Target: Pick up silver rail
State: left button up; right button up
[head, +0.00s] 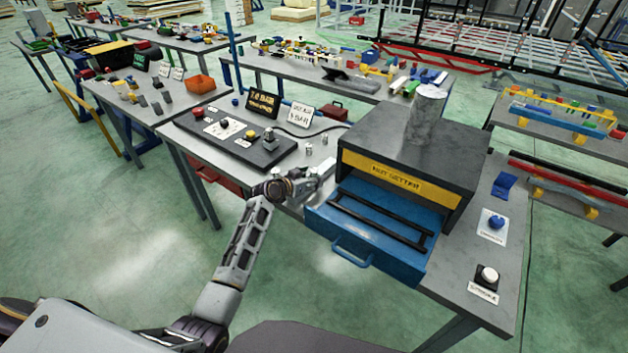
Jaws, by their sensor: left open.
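My left gripper (318,178) is over the front edge of the near workbench, just left of the cabinet's open blue drawer. It is small and pale in this view, and its jaws are open. I cannot clearly make out a silver rail. The open blue drawer (352,252) holds dark bars lying lengthwise. On the bench at the right, a dark rail and a red rail (568,178) lie on yellow supports. My right gripper is not in view.
The dark cabinet (375,146) with a yellow label stands on the workbench (495,265), with a grey cylinder (426,112) on top. The drawer juts out over the front edge. A black button panel (245,132) lies at left. Green floor in front is clear.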

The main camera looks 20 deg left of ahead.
pick_arm(q)
jog(key=c, duration=1.3)
jog(key=shift+r, duration=0.1)
grip_shut()
notch_tip(320, 180, up, 10)
jog(key=shift+r, duration=0.15)
dwell(0.3)
